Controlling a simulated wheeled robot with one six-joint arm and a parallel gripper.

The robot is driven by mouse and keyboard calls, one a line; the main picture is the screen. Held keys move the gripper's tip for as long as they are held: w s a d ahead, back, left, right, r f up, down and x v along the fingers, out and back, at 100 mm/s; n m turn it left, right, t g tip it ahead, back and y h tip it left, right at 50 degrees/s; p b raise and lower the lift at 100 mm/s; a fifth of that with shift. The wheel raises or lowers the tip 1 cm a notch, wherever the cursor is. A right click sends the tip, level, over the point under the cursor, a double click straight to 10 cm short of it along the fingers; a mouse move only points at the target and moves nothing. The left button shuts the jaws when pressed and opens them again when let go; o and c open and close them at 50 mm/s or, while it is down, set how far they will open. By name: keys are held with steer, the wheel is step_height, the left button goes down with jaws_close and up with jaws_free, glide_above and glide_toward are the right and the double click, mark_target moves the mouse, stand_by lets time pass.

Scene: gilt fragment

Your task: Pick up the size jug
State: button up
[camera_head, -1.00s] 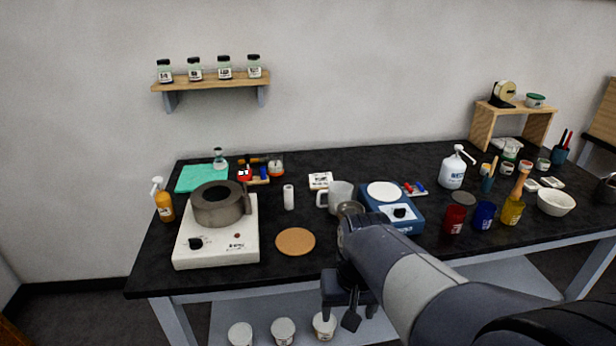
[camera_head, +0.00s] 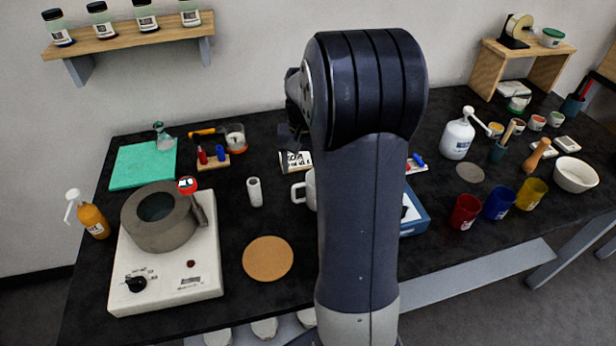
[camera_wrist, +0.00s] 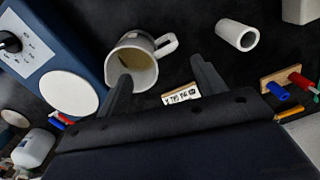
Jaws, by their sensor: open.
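The size jug (camera_head: 311,186) is a white handled jug standing on the black table; my arm hides most of it in the head view. In the wrist view the jug (camera_wrist: 148,72) shows its open mouth, with something brownish inside, and its handle points right. My gripper (camera_wrist: 161,68) is open and empty, with its two dark fingers apart. The left finger overlaps the jug's lower rim in the picture; the right finger is to the right of the jug. Contact cannot be told. In the head view, the gripper is mostly hidden behind my arm.
A blue scale (camera_wrist: 45,55) with a white round plate stands beside the jug. A white label card (camera_wrist: 180,95) and a white cylinder (camera_wrist: 237,34) are close by. A hotplate with a grey pot (camera_head: 160,217) and a cork mat (camera_head: 268,258) are to the left.

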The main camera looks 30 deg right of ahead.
glide_above(300, 200)
steer(key=f, duration=0.3)
steer(key=d+f, duration=0.1)
steer(key=f, duration=0.1)
steer(key=shift+f, duration=0.15)
steer(key=f, duration=0.2)
steer(key=a+f+p, duration=0.1)
steer(key=f, duration=0.1)
steer(key=shift+f+p, duration=0.3)
steer(key=shift+f, duration=0.4)
steer(key=shift+c, duration=0.2)
steer(key=c, duration=1.2)
